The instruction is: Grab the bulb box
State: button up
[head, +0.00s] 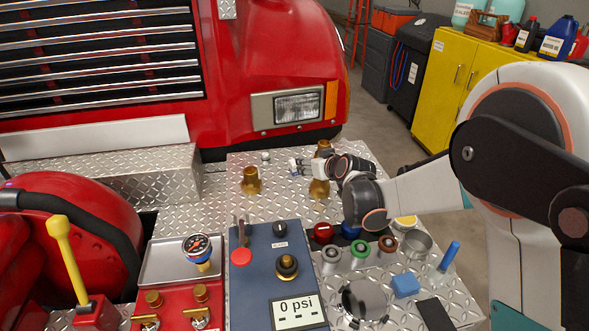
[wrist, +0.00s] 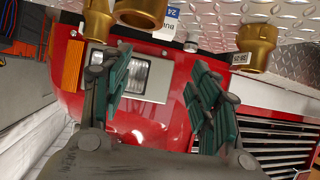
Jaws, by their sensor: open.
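The bulb box is a small white box with blue print. It shows in the wrist view (wrist: 172,14) at the top edge, partly cut off, beside a brass fitting. In the head view a small white and blue shape that looks like the bulb box (head: 294,165) sits on the diamond-plate deck, just left of my gripper (head: 318,165). In the wrist view my gripper (wrist: 155,92) is open, its teal-padded fingers wide apart with nothing between them. The box is beyond the fingers, not between them.
Brass fittings (head: 251,180) (wrist: 256,46) stand on the deck, with others close to my gripper (head: 319,189). A small silver knob (head: 265,156) is behind. A blue control panel (head: 262,262) and several valve caps (head: 359,250) are in front. The red truck (head: 270,60) stands behind.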

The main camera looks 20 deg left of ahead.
jog(key=b+x, duration=0.2)
jog(key=x, duration=0.6)
jog(key=shift+f, duration=0.15)
jog(key=b+x, duration=0.1)
jog(key=x, duration=0.1)
jog(key=f+b+x, duration=0.1)
jog(key=x, duration=0.2)
jog(key=shift+s+d, duration=0.1)
jog(key=shift+s, duration=0.15)
jog(key=shift+r, duration=0.15)
jog(key=c, duration=1.1)
